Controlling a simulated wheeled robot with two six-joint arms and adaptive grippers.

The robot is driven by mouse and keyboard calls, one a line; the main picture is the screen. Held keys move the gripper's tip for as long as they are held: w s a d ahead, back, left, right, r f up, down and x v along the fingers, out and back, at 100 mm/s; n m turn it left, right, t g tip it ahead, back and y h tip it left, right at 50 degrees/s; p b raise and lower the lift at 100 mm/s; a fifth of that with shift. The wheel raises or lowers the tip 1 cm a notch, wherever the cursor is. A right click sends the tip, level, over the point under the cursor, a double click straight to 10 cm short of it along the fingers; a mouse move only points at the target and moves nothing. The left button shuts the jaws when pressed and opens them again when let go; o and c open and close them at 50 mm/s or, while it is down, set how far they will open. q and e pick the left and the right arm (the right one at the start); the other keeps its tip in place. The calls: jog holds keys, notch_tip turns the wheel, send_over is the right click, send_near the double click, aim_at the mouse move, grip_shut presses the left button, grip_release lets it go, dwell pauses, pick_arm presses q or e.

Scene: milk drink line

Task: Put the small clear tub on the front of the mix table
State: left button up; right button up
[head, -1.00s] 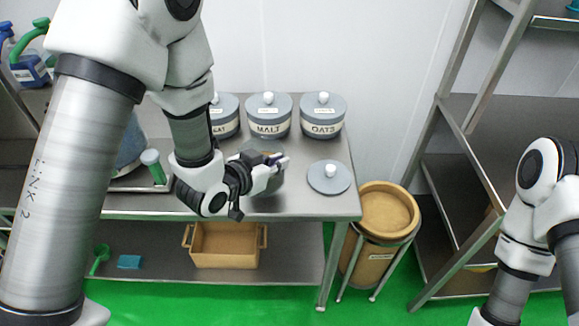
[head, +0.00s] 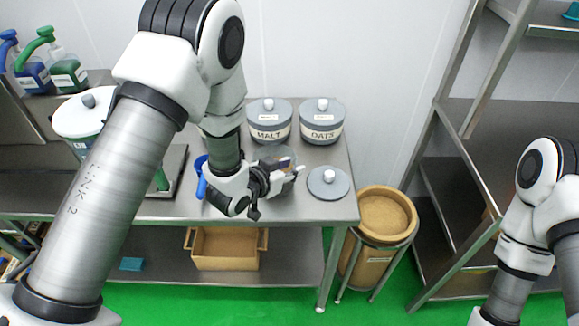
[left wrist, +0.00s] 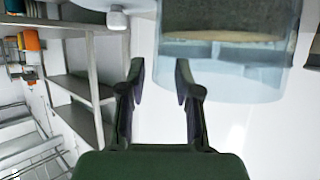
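The small clear tub (head: 272,152) is on or just above the steel table (head: 300,208), in front of the MALT jar. It has brownish contents, and my left gripper (head: 296,170) partly hides it. In the left wrist view the tub (left wrist: 235,82) fills the upper right, bluish and see-through. My left gripper's fingers (left wrist: 161,78) stand apart with a clear gap. The right-hand finger overlaps the tub's left side; no firm hold shows. I cannot tell whether they touch. Only links of my right arm show at the right edge.
The MALT jar (head: 268,120) and OATS jar (head: 322,121) stand at the back. A grey lid (head: 328,182) lies right of my gripper. A blue utensil (head: 201,176) lies left of it. A round tan bin (head: 384,212) stands beside the table. The table's front right corner is bare.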

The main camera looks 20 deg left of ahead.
pick_arm(q)
jog(key=p+v, duration=0.4)
jog(key=v, duration=0.8)
jog(key=s+a+f+n+g+y, duration=0.2)
jog(key=s+f+g, duration=0.4)
jog(key=s+f, duration=0.4)
jog(key=s+a+f+n+g+y, duration=0.2)
jog(key=s+f+g, duration=0.4)
jog(key=s+f, duration=0.5)
jog(key=shift+s+a+f+n+y, duration=0.25)
jog(key=shift+s+a+n+y, duration=0.15)
jog(key=shift+s+a, duration=0.5)
